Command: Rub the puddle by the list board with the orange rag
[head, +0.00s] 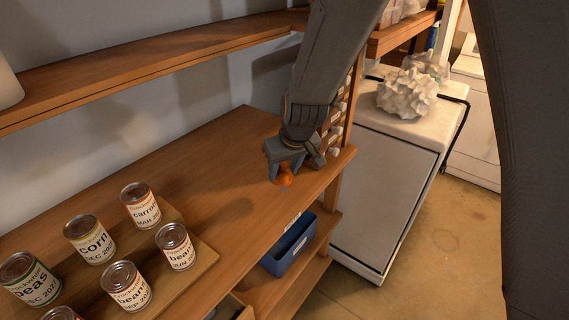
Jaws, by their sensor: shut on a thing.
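My gripper (284,165) is low over the right end of the wooden counter (225,160), pointing down. It is shut on the orange rag (285,176), a small bunched orange piece showing below the jaws. The rag is at or very close to the counter surface; I cannot tell if it touches. A tiny bluish patch shows just under the rag and may be part of the puddle; most of that spot is hidden. I cannot make out the list board; my arm covers part of the counter's back right.
Several labelled cans, such as the corn can (90,239) and the carrot can (141,204), stand on a wooden board (205,262) at the front left. A blue bin (289,246) sits on the shelf below. A white appliance (385,185) stands right. The counter's middle is clear.

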